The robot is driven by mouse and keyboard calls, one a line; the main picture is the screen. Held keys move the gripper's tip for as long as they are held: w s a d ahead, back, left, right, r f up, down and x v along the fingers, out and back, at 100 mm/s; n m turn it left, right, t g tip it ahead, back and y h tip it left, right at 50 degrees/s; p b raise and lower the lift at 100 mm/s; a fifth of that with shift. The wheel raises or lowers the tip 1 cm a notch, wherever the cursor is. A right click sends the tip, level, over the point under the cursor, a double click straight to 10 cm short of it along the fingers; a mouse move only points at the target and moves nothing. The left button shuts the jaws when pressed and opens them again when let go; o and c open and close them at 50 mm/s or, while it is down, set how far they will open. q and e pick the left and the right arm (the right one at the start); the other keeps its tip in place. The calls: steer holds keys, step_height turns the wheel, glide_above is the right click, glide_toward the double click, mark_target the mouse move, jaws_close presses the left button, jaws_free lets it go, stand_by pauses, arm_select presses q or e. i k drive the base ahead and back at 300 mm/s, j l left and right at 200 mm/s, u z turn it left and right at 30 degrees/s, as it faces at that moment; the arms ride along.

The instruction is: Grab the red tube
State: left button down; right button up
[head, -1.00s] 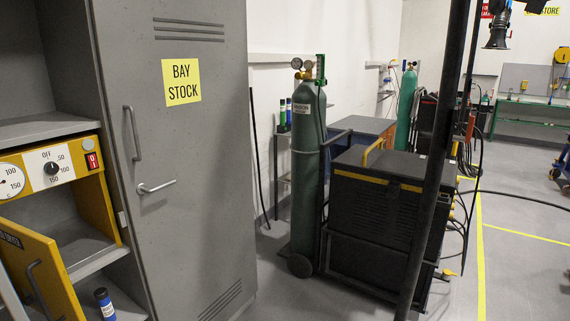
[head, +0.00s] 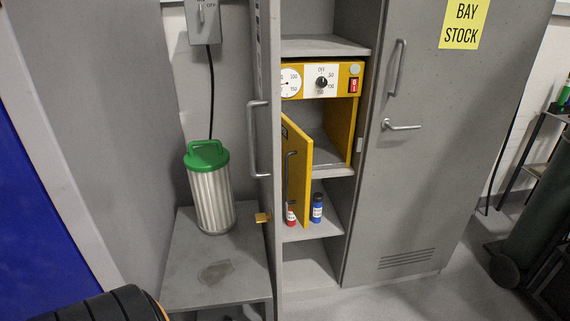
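The red tube (head: 291,215) stands upright on a cabinet shelf in the head view, low in the middle. It has a pale band on it. The open yellow oven door (head: 297,178) hangs in front of and above it, and the edge of the open grey cabinet door is close to its left. A blue tube (head: 317,208) with a white label stands just right of it. Neither gripper is in view.
The yellow oven (head: 354,118) sits open on the shelf above. Left of the grey cabinet door (head: 267,120), a ribbed metal canister with a green lid (head: 213,190) stands on a low grey table (head: 180,285). The BAY STOCK door (head: 440,150) is closed. Floor shows at the lower right.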

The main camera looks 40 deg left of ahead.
mark_target(291, 222)
steer(key=u, duration=1.45)
